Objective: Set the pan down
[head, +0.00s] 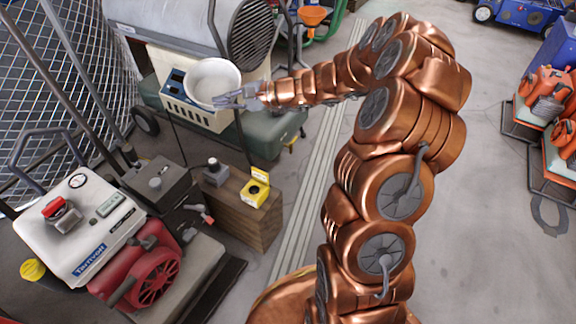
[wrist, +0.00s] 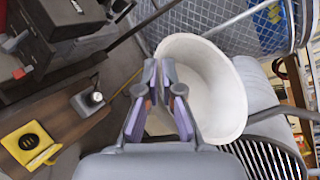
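The pan (head: 208,77) is a white, round, deep vessel in front of the cylindrical heater in the head view. My gripper (head: 222,100) is at the pan's near right rim. In the wrist view, the pan (wrist: 222,95) fills the area right of centre. My gripper's fingertips (wrist: 159,70) are close together at its rim and look shut on its wall. The rim hides the exact contact. The pan looks empty. I cannot tell whether its base touches anything beneath.
A red-and-white machine (head: 100,240) stands at left, near a wire fence (head: 60,70).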

